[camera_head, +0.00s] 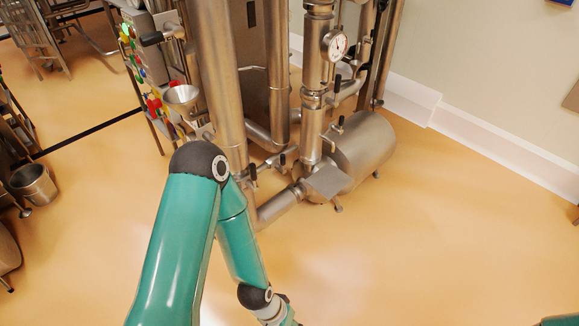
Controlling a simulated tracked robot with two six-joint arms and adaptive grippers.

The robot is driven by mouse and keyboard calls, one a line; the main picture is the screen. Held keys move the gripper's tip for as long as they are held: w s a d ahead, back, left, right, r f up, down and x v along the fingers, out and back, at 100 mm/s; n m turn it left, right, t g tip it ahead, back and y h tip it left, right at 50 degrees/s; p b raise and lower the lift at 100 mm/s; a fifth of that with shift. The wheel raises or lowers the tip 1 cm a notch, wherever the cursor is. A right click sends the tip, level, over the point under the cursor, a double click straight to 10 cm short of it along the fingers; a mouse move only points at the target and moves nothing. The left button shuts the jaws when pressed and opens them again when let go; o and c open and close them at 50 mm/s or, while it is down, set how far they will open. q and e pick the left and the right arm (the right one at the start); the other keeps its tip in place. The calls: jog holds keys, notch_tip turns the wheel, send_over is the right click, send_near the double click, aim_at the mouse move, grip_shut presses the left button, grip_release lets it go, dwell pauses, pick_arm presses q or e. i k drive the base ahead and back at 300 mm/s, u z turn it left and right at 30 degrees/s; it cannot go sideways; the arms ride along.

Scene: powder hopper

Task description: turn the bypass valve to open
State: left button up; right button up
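Several small valves with black handles sit on the steel pipework, and I cannot tell which one is the bypass valve. One valve handle (252,173) stands upright on the low pipes just right of my arm's elbow. Another valve handle (282,159) is close to its right. A further valve handle (340,121) stands above the horizontal steel tank (362,143). My green arm rises from the bottom, bends in front of the pipes and drops toward the bottom edge. Neither gripper is in the picture; the arm's wrist end is cut off at the bottom.
A round gauge (337,44) is on the vertical pipe. A steel funnel (181,96) and a rack with coloured parts (140,70) stand left of the thick pipe. A metal bucket (35,184) is at far left. The floor (430,250) right of the arm is clear.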

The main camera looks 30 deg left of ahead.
aim_at(281, 169)
jog(key=u, duration=0.15)
jog(key=i, duration=0.9)
jog(key=z, duration=0.05)
